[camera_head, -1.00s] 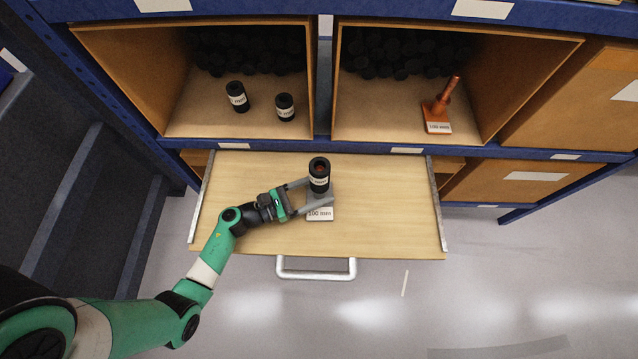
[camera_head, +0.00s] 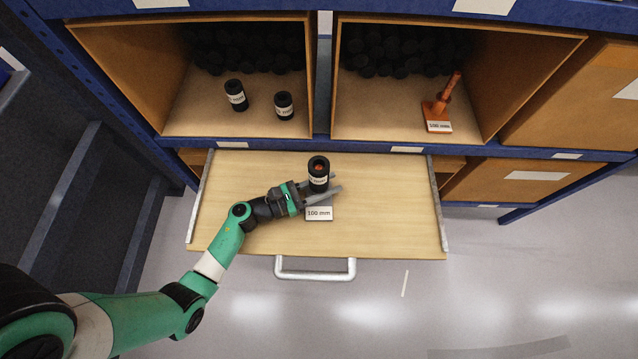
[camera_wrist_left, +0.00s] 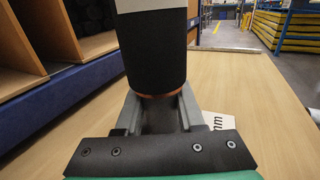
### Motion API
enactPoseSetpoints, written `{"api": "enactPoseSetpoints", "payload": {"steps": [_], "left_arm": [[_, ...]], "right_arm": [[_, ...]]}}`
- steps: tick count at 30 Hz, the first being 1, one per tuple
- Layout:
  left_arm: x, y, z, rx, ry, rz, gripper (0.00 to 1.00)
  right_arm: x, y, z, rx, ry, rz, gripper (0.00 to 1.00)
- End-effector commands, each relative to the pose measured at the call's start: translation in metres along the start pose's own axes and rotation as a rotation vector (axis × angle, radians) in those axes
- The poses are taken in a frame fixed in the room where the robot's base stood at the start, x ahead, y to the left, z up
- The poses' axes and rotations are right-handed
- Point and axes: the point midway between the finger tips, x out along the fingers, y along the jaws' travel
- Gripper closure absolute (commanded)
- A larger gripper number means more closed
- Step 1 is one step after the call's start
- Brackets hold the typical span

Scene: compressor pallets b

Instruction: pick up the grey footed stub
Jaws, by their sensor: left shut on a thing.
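The grey footed stub (camera_head: 319,201) stands upright on the pull-out wooden board, its foot carrying a white "100 mm" label. A black sleeve (camera_head: 319,172) sits on top of it and hides most of its post. My left gripper (camera_head: 337,183) comes in from the left, its fingers on either side of the post just below the sleeve, shut on the stub. In the left wrist view the grey post (camera_wrist_left: 158,116) is between the fingers, under the black sleeve (camera_wrist_left: 154,52) with an orange ring at its lower end. My right gripper is out of view.
The wooden board (camera_head: 390,205) is mostly clear, with a metal handle (camera_head: 316,274) in front. The right bin holds an orange footed stub (camera_head: 438,112) and another dark pile.

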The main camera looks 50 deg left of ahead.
Motion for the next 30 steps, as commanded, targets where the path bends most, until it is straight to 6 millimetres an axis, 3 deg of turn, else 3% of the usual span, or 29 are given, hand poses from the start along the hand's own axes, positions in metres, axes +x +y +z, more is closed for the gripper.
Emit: {"api": "enactPoseSetpoints", "payload": {"steps": [11,18,30], "left_arm": [[0.000,0.000,0.010,0.002,-0.001,0.000,1.00],[0.000,0.000,0.038,0.001,-0.001,0.000,1.00],[-0.041,-0.044,0.102,-0.002,0.001,-0.002,1.00]], "right_arm": [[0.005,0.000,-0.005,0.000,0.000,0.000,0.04],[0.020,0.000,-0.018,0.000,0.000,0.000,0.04],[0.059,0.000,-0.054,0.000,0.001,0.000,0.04]]}}
